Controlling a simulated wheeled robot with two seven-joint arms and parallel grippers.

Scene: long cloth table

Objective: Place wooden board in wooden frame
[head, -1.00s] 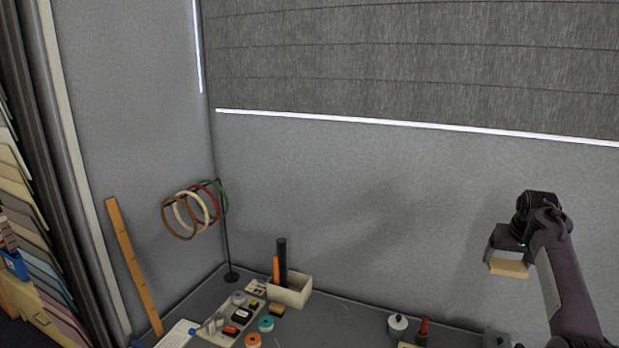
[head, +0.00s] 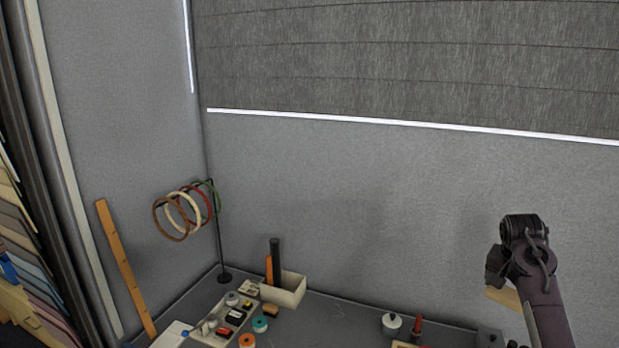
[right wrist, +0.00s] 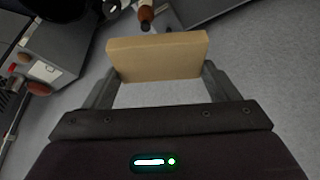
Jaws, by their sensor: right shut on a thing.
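My right gripper (right wrist: 158,75) is shut on a light tan wooden board (right wrist: 158,55), which sits across between the two fingers in the right wrist view. In the head view the right gripper (head: 497,282) is at the right, raised in front of the grey wall. There the board (head: 505,297) shows only in part, behind my right arm. A strip of pale wood (head: 408,345) shows at the bottom edge of the head view; I cannot tell whether it is the wooden frame. My left gripper is not in view.
On the dark table stand a cream box (head: 284,289) with dark and orange sticks, a ring stand (head: 222,245), a tray of small items (head: 224,321), tape rolls and a grey-white pot (head: 391,324). A wooden ruler (head: 125,268) leans at left. The middle back of the table is clear.

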